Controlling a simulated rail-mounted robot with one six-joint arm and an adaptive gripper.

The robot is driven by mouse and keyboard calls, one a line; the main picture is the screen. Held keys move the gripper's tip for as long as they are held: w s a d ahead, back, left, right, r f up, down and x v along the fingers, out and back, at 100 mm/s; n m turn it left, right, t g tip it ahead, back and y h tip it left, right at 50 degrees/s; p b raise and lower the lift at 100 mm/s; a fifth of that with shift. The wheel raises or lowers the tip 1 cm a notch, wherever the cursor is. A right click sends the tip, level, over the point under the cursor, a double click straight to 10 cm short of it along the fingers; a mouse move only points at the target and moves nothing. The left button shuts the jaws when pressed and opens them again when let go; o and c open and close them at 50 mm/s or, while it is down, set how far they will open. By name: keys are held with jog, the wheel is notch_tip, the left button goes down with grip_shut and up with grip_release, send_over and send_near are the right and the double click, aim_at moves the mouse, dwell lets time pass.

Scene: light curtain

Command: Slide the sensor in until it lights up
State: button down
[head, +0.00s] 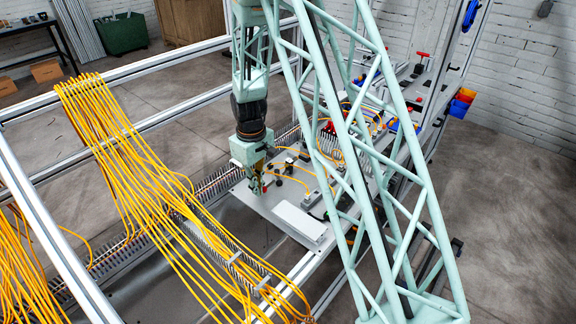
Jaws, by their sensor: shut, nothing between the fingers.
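My gripper (257,186) points down over a grey mounting plate (262,206) near the middle of the head view. Its fingers are small here and look shut, with nothing visible between them. Several small dark and grey devices with yellow cables (290,166) sit on the plate just right of the gripper. I cannot tell which of them is the sensor, and I can make out no lit indicator. A long white box (300,222) lies on the plate to the lower right of the gripper. My arm's lattice link hides part of the plate on the right.
A thick bundle of yellow cables (140,170) hangs over the aluminium frame (170,124) on the left. Red and blue bins (461,102) hang at the right side. A red-handled part (421,56) stands at the back. Open floor lies to the right.

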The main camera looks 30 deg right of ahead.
jog(key=shift+w+d+b, duration=0.25)
jog(key=shift+w+d, duration=0.1)
jog(key=shift+d, duration=0.45)
jog(key=shift+w+d+b, duration=0.25)
jog(key=shift+w+d, duration=0.05)
jog(key=shift+d, duration=0.45)
dwell(6.5)
